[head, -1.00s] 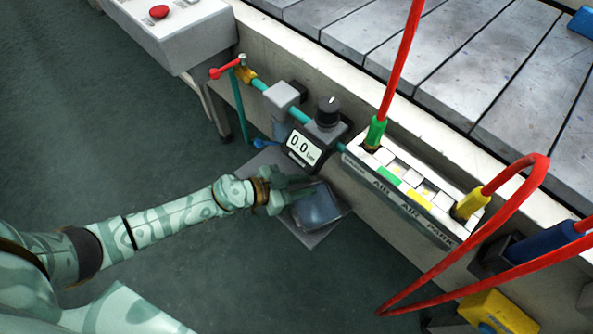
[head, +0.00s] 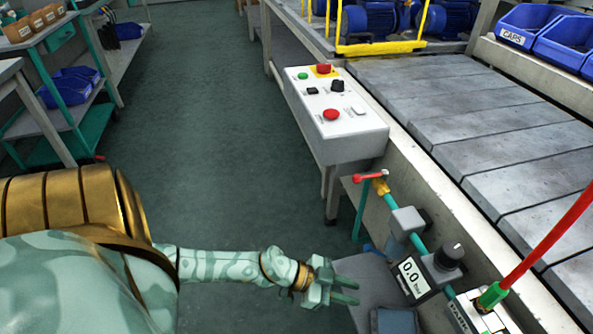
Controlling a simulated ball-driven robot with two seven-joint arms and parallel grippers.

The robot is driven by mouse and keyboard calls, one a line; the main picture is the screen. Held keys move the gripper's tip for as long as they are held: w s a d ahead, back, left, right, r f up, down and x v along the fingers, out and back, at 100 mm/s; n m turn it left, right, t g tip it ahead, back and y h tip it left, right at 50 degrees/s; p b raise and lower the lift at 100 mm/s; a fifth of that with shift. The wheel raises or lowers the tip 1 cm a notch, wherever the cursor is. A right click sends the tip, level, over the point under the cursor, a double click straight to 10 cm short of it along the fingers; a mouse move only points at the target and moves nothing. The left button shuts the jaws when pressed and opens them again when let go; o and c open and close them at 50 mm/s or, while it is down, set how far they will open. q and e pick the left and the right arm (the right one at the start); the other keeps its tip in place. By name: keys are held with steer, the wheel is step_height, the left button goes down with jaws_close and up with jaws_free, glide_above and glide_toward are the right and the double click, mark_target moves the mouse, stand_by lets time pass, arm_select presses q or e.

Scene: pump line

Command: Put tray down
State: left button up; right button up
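A small blue-grey tray (head: 393,321) shows at the bottom edge in the head view, partly cut off by the frame. It rests on a flat grey plate (head: 362,277) low beside the line. My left gripper (head: 350,291) is just to the upper left of the tray. Its two fingers are apart with nothing visible between them, and it looks clear of the tray. My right gripper is out of view.
A pressure gauge reading 0.0 (head: 413,277) and a teal pipe with a red-handled valve (head: 370,178) stand beside the plate. A control box (head: 335,125) is beyond them. Blue bins (head: 530,25) sit far right.

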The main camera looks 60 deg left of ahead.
arm_select(q)
steer(key=s+a+f+n+g+y, duration=0.2)
steer(key=s+a+f+y, duration=0.25)
steer(key=s+f, duration=0.5)
steer(key=s+a+f+n+g+y, duration=0.1)
steer(key=s+a+f+g+y, duration=0.3)
steer(key=s+f, duration=0.6)
steer(key=s+d+f+g+y, duration=0.1)
steer(key=s+d+g, duration=0.1)
steer(key=s, duration=1.1)
steer(key=s+d+f+m+g+y, duration=0.1)
steer(key=s+f+g, duration=0.1)
steer(key=s, duration=1.1)
steer(key=shift+d+f+g, duration=0.25)
steer(key=shift+d+g, duration=0.15)
steer(key=shift+g, duration=0.3)
steer(key=shift+s, duration=0.1)
